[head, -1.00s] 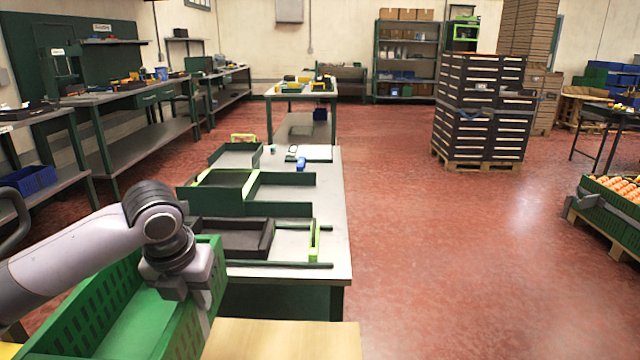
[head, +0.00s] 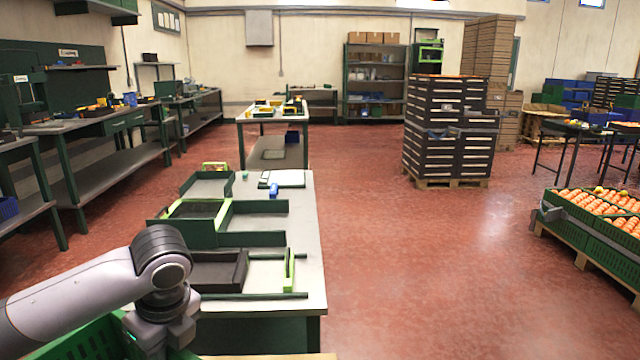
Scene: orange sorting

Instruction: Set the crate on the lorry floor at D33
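A green crate (head: 75,345) shows at the bottom left of the head view. Most of it is cut off by the frame edge or hidden behind my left arm. My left gripper (head: 162,338) is at the crate's upper edge. Its fingers are hidden or below the frame, so I cannot tell whether they are shut on the crate. My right gripper is not in view. I see no lorry floor or D33 mark that I can make out.
A workbench (head: 312,240) with green trays stands ahead. A pale wooden surface edge (head: 270,357) shows at the bottom. Crates of oranges (head: 600,215) stand on a pallet at right. Stacked dark crates (head: 450,130) stand farther back. The red floor between is clear.

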